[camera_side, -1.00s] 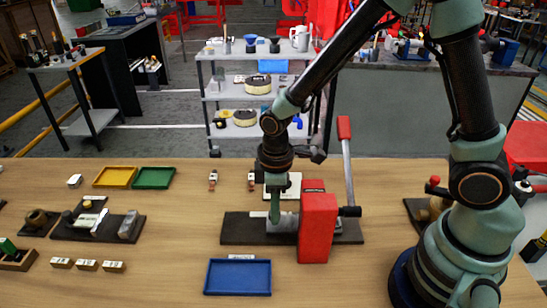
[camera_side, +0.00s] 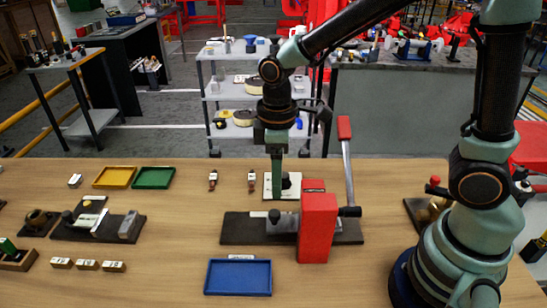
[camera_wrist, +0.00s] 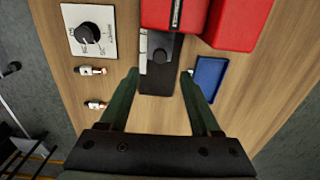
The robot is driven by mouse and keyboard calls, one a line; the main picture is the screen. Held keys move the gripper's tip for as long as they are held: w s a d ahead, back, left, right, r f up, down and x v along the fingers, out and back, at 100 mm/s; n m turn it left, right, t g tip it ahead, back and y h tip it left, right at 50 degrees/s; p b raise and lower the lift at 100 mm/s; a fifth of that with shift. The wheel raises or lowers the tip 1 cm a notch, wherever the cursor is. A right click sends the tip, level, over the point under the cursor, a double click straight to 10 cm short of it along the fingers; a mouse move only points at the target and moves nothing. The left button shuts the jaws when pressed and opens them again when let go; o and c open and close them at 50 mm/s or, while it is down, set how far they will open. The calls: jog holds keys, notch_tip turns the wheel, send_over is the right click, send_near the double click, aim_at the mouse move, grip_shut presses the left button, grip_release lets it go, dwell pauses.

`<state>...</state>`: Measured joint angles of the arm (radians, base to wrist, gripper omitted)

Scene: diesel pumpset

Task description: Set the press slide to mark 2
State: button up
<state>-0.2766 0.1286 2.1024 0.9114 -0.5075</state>
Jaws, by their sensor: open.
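The red press (camera_side: 318,228) stands on a dark base plate (camera_side: 235,229) with a tall red-tipped lever at its right. The grey press slide (camera_side: 283,225) lies on the plate left of the red body and carries a dark round knob (camera_side: 274,216). The knob also shows in the wrist view (camera_wrist: 158,56), beside a pale strip (camera_wrist: 143,50) whose marks are too small to read. My gripper (camera_side: 277,196) is above the slide knob, apart from it. In the wrist view my gripper (camera_wrist: 160,75) has its fingers spread, with nothing between them held.
A white plate with a black dial (camera_wrist: 88,33) is behind the press. A blue tray (camera_side: 238,278) lies in front. Two small bottle-like items (camera_side: 213,180) lie behind. Yellow (camera_side: 114,178) and green (camera_side: 154,178) trays are back left. Table left of the press base is partly clear.

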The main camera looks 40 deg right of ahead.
jog(key=shift+r, duration=1.5)
jog(key=shift+d, duration=0.1)
jog(key=s+d+r+m+t, duration=0.5)
jog(key=d+r+m, duration=0.3)
jog(key=d+m, duration=0.1)
jog(key=shift+d+r+t, duration=0.2)
jog(key=shift+t, duration=0.1)
